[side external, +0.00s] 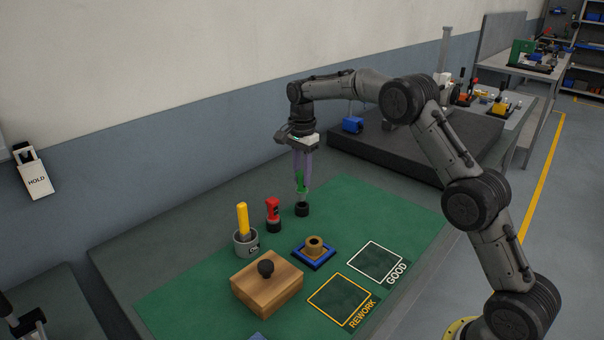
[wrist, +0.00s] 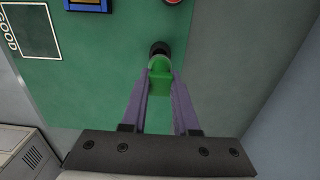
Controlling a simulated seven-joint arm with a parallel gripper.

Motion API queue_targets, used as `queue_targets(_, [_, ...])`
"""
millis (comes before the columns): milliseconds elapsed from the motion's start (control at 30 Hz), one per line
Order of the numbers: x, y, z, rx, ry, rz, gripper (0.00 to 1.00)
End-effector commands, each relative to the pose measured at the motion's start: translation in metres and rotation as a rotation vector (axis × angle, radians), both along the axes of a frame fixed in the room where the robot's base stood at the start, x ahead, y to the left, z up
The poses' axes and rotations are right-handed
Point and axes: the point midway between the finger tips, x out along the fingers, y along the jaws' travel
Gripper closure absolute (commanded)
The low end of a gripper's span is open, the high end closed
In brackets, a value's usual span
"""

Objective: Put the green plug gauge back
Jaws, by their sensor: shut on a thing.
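My gripper (side external: 302,171) is shut on the green plug gauge (side external: 302,189), which is upright. The gauge also shows between the purple fingers in the wrist view (wrist: 159,78). A black round holder (side external: 302,209) is directly under the gauge, and it shows beyond the gauge's tip in the wrist view (wrist: 160,47). The gauge's lower end meets or overlaps the holder in both views; I cannot tell how deep it sits.
A red gauge (side external: 272,209) stands in a black holder to the left. A yellow-handled tool (side external: 242,217) stands in a grey cup (side external: 245,243). A wooden block with a knob (side external: 267,287), a brass ring on a blue base (side external: 314,250), and GOOD (side external: 375,262) and REWORK (side external: 338,300) squares lie nearer.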

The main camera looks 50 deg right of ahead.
Motion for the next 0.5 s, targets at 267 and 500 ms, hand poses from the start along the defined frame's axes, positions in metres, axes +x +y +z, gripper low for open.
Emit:
queue_targets(267, [0.000, 0.000, -0.003, 0.000, 0.000, 0.000, 1.00])
queue_targets(500, [0.000, 0.000, -0.014, 0.000, 0.000, 0.000, 1.00])
